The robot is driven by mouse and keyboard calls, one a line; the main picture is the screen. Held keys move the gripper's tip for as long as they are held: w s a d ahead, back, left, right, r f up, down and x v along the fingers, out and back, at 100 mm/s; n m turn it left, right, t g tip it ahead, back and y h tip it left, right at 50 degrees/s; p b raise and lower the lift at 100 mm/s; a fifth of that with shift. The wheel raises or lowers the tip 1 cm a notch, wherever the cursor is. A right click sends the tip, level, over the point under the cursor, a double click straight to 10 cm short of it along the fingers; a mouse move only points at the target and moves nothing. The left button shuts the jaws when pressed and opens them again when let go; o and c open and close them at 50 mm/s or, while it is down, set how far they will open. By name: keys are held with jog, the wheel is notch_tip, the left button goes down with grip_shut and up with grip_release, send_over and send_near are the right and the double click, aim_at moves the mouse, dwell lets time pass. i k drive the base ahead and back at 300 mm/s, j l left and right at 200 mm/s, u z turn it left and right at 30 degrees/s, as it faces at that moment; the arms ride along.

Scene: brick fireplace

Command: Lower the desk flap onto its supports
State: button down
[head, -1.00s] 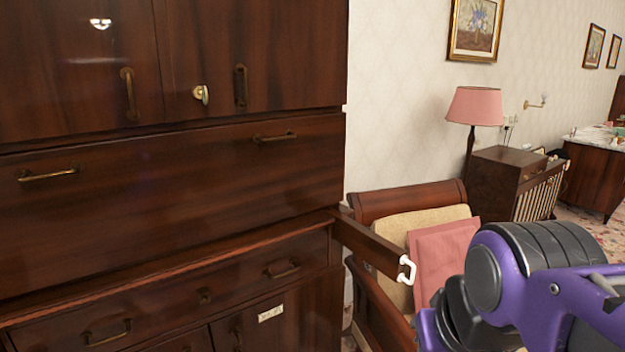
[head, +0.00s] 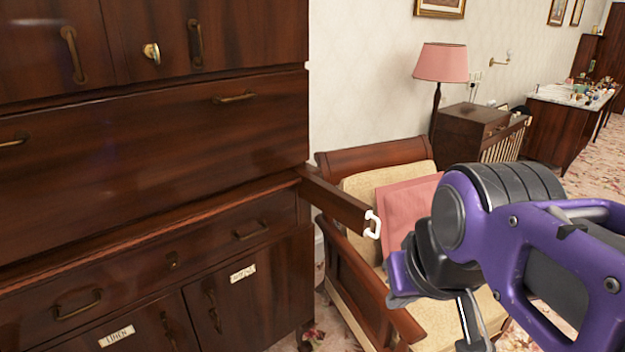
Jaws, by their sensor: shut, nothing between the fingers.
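The desk flap (head: 130,150) is a wide dark wooden panel with brass handles. It stands upright, closed against the cabinet front. One support (head: 335,203), a wooden arm, sticks out from the cabinet's right side below the flap and has a white pull (head: 372,224) at its end. A second support is not in view. My gripper (head: 474,322) is partly seen below my purple arm at the lower right, cut by the bottom edge. It looks shut and empty, right of and lower than the support's end, apart from the flap.
Drawers (head: 170,263) and labelled cupboard doors (head: 238,300) lie below the flap; upper doors (head: 130,40) are above it. An armchair (head: 350,265) with a pink cushion (head: 405,205) stands close behind the support. A pink lamp (head: 440,62) and side cabinet (head: 470,130) are farther back.

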aim_at(69, 173)
jog(key=u, duration=0.4)
jog(key=k+j+u, duration=0.1)
jog(key=u, duration=0.3)
jog(key=j+u, duration=0.15)
jog(key=u, duration=0.2)
